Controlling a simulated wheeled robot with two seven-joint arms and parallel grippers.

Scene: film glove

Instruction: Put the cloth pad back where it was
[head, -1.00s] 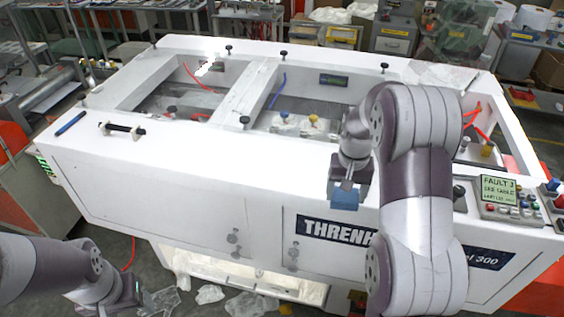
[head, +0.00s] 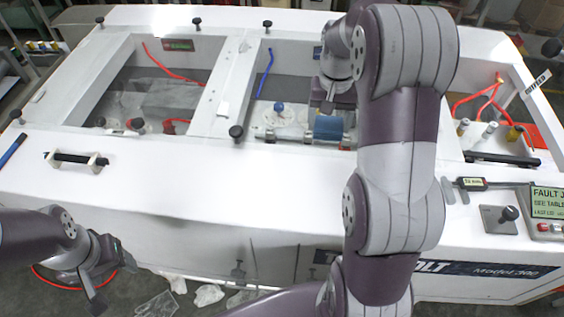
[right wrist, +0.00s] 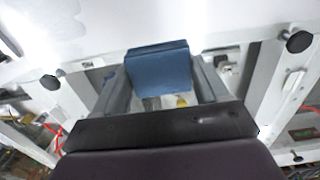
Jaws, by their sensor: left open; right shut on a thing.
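The cloth pad is a small blue block. In the head view the pad (head: 328,127) shows at the middle opening of the white machine, just below my right gripper (head: 328,108). In the right wrist view the blue pad (right wrist: 158,66) sits between the two fingers of my right gripper (right wrist: 160,84), which is shut on it. I cannot tell whether the pad touches anything beneath it. My left gripper (head: 114,280) is open and empty, low in front of the machine at the left.
The white machine (head: 190,205) has several top openings with dark knobs on their rims. A black handle (head: 78,159) stands on the left of its top. A blue-knobbed part (head: 279,115) is left of the pad. A control panel (head: 545,205) is at the right.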

